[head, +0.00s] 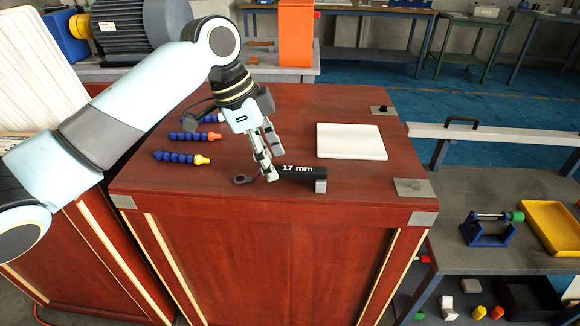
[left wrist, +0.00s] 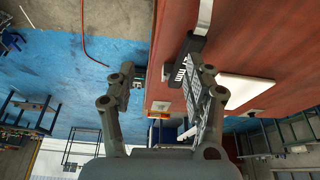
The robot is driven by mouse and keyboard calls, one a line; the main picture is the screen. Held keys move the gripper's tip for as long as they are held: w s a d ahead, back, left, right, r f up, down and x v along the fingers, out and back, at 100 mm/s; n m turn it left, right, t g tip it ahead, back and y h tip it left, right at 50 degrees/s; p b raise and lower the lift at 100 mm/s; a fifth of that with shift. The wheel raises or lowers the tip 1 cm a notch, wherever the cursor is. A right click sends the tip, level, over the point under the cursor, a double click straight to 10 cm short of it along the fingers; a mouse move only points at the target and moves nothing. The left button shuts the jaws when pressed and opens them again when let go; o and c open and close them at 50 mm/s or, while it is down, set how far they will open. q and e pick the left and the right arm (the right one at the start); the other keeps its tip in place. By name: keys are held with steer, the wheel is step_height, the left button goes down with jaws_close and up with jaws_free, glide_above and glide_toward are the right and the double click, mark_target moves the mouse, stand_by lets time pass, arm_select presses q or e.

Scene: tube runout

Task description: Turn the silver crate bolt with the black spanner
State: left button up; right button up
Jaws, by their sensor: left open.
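The black spanner (head: 300,173), marked "17 mm", lies on the red-brown crate top (head: 240,110) near its front edge. Its ring end points left and a grey block shows at its right end. My left gripper (head: 274,164) is open, fingers down at the left part of the spanner; I cannot tell whether they touch it. In the left wrist view, the spanner (left wrist: 186,62) shows near the right finger of the open gripper (left wrist: 166,76). A silver bolt (head: 414,184) sits on the corner plate at the crate's front right. My right gripper is not in view.
A white slab (head: 350,141) lies on the crate behind the spanner. Blue segmented hoses (head: 180,157) lie on the left. Another corner plate with a dark bolt (head: 381,109) is at the back right. A lower shelf with a yellow tray (head: 552,222) stands to the right.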

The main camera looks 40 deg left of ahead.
mark_target(289, 168)
arm_select(q)
steer(key=shift+m+h, duration=0.3)
steer(key=shift+m, duration=0.4)
steer(key=w+r, duration=0.1)
steer(key=w+a+r, duration=0.1)
steer(key=w+r, duration=0.1)
steer(key=shift+w+a, duration=0.1)
steer(key=shift+a, duration=0.2)
steer(key=x, duration=0.8)
steer(key=a+x, duration=0.1)
steer(key=x, duration=0.1)
steer(key=shift+w+f, duration=0.1)
steer(key=shift+w, duration=0.1)
jaws_close()
